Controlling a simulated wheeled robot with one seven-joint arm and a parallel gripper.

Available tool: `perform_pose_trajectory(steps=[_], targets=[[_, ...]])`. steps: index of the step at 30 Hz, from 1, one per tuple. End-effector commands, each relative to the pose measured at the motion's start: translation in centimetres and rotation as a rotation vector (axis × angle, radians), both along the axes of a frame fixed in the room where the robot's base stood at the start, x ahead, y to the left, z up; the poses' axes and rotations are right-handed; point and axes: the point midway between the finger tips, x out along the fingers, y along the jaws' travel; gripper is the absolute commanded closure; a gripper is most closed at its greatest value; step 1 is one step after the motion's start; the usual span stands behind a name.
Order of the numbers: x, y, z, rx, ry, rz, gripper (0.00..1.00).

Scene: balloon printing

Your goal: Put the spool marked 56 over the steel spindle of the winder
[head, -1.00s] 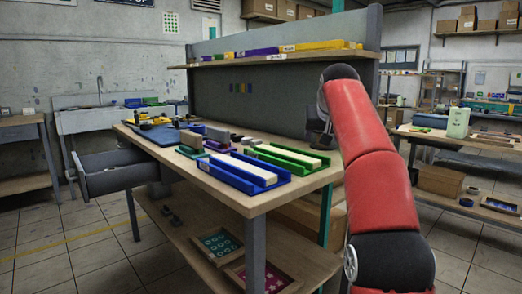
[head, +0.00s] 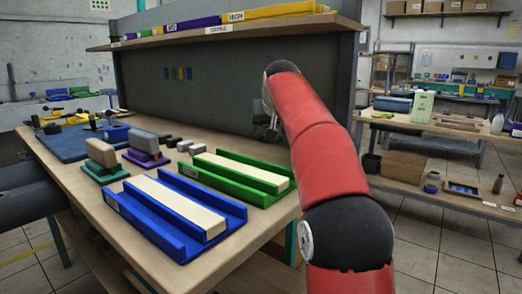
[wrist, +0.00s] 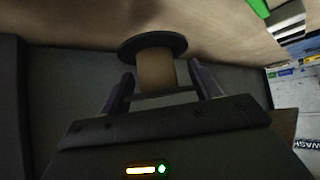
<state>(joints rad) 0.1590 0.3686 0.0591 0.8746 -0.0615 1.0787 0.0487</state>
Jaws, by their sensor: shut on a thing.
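My gripper (wrist: 160,82) is shut on a spool (wrist: 157,68) with dark round flanges and a tan middle, seen in the wrist view. One finger is on each side of it. No number shows on the spool, so I cannot tell if it is the one marked 56. In the head view my gripper is mostly hidden behind my red arm, above the back right of the workbench. I cannot make out the winder or its steel spindle in either view.
The workbench (head: 115,232) holds a blue tray (head: 178,243) and a green tray (head: 262,201), each with a pale bar. Small blocks on bases and a blue mat (head: 62,146) lie farther left. A shelf (head: 290,29) overhangs the bench. A second bench stands at right.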

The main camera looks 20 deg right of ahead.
Motion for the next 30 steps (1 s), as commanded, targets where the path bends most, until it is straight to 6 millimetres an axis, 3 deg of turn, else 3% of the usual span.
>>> perform_pose_trajectory(steps=[16, 29, 30], targets=[[-0.1, 0.0, -5.8, 0.000, 0.001, 0.000, 0.63], [0.0, 0.0, -6.6, 0.000, 0.000, 0.000, 0.63], [0.0, 0.0, -6.4, 0.000, 0.000, 0.000, 0.32]])
